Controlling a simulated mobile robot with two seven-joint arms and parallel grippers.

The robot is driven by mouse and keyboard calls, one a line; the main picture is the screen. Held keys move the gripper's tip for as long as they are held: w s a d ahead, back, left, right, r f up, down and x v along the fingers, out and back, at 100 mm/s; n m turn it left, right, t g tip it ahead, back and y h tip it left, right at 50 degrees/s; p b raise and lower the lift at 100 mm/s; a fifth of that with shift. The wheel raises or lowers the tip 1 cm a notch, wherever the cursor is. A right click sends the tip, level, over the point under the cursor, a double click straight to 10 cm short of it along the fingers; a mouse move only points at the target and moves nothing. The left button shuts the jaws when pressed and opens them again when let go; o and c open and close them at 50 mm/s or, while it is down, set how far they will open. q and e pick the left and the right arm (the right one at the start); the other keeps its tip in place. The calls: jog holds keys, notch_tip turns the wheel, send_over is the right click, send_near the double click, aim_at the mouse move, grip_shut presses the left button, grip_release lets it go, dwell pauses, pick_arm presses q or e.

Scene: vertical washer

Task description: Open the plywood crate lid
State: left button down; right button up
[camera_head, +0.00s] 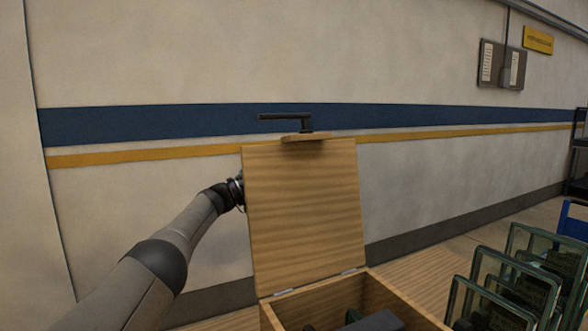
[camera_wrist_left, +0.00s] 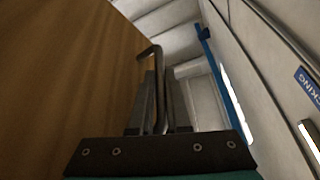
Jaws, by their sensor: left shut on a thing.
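The plywood crate (camera_head: 390,292) is at the bottom middle of the head view. Its lid (camera_head: 305,210) stands raised, close to upright, on hinges at the crate's rear edge. A dark bent handle (camera_head: 285,117) and a small wooden tab (camera_head: 305,137) show at the lid's top edge. My left arm reaches behind the lid's left edge, and the lid hides its gripper in the head view. In the left wrist view, my left gripper (camera_wrist_left: 157,105) is shut on a bent metal rod (camera_wrist_left: 155,80), apparently the handle, beside the lid's wood face (camera_wrist_left: 75,75). My right gripper is not in view.
Dark items (camera_head: 370,322) lie inside the crate. Several glass-like panels (camera_head: 490,300) stand in a row to its right. A wall with a blue stripe (camera_head: 150,120) rises behind the lid. A blue object (camera_head: 572,220) is at the far right.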

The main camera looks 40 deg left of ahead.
pick_arm(q)
jog(key=shift+a, duration=0.1)
dwell(0.3)
jog(key=c, duration=0.9)
grip_release()
jog(key=shift+f, duration=0.1)
jog(key=shift+b+v, duration=1.2)
jog(key=shift+v, duration=6.4)
